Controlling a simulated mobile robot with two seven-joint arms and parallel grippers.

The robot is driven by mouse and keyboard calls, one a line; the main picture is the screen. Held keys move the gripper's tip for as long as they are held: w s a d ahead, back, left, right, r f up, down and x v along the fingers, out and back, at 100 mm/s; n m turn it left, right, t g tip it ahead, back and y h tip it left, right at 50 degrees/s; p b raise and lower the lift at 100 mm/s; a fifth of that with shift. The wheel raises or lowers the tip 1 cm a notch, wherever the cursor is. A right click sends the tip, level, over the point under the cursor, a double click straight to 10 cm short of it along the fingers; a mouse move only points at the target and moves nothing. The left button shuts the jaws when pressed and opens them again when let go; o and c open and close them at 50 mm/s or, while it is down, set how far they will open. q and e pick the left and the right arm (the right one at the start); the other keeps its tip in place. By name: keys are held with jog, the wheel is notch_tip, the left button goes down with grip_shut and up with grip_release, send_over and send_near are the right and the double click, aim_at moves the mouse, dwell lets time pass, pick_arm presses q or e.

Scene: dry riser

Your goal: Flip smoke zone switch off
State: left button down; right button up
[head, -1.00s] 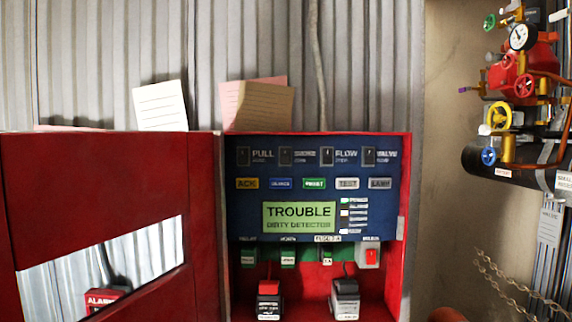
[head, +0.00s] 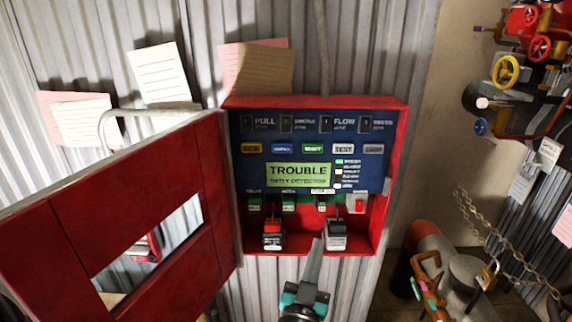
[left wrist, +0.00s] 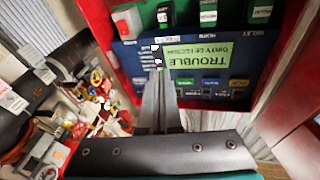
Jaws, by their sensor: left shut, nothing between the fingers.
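The smoke zone switch (head: 285,124) is the second dark switch in the top row of the blue panel (head: 240,172), inside the open red cabinet (head: 381,104). Its label is blurred and its lever position is too small to tell. My left gripper (head: 316,246) is shut and empty, in front of the cabinet's lower edge, well below the switch row. In the left wrist view its closed fingers (left wrist: 158,92) point at the panel, which appears upside down beside the green TROUBLE display (left wrist: 203,58). The switch row is hidden or unclear there. My right gripper is out of view.
The red cabinet door (head: 190,205) stands open at left. Two batteries (head: 272,238) (head: 336,236) sit in the cabinet bottom. Paper notes (head: 160,75) hang above. Pipes with valve wheels (head: 505,70) and a chain (head: 500,250) are at right.

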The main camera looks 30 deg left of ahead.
aim_at(286, 122)
pick_arm(q)
jog(key=s+a+r+n+y+p, duration=0.1)
jog(key=a+r+n+y, duration=0.1)
jog(key=r, duration=0.6)
jog(key=s+a+r+n+y+p, duration=0.1)
jog(key=s+a+r+n+y, duration=0.1)
jog(key=r, duration=0.6)
jog(key=a+y, duration=0.1)
jog(key=y, duration=0.1)
jog(key=shift+s+n+y+p, duration=0.25)
jog(key=shift+n+y+p, duration=0.05)
jog(key=shift+y+p, duration=0.1)
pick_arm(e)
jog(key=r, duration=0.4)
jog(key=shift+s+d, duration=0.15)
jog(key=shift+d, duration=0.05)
pick_arm(q)
jog(key=shift+a, duration=0.1)
jog(key=shift+w, duration=0.1)
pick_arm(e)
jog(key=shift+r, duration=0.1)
